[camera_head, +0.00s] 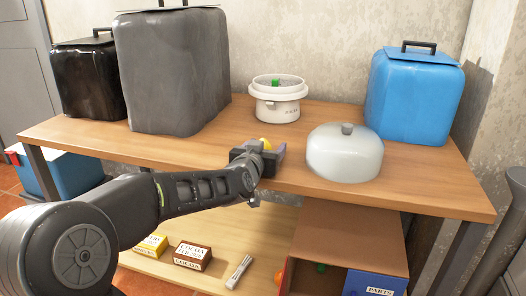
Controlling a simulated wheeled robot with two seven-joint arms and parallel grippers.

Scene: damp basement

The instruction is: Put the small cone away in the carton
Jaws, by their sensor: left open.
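My left gripper (268,157) is open at the front edge of the wooden table, its arm coming in from the lower left. A small yellow thing (265,143) shows just behind and between its fingers. It is mostly hidden, so I cannot tell whether it is the small cone or whether the fingers touch it. A brown open carton (350,225) stands on the lower shelf at right. Inside it a small green thing and part of an orange-red thing show. My right gripper is not in view.
On the table (410,185) stand a white pot (277,110), a domed lid (345,158), a blue box (412,100) and large grey (172,75) and black covered boxes. A blue PARTS box (372,284) and small cocoa packets (192,256) are below.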

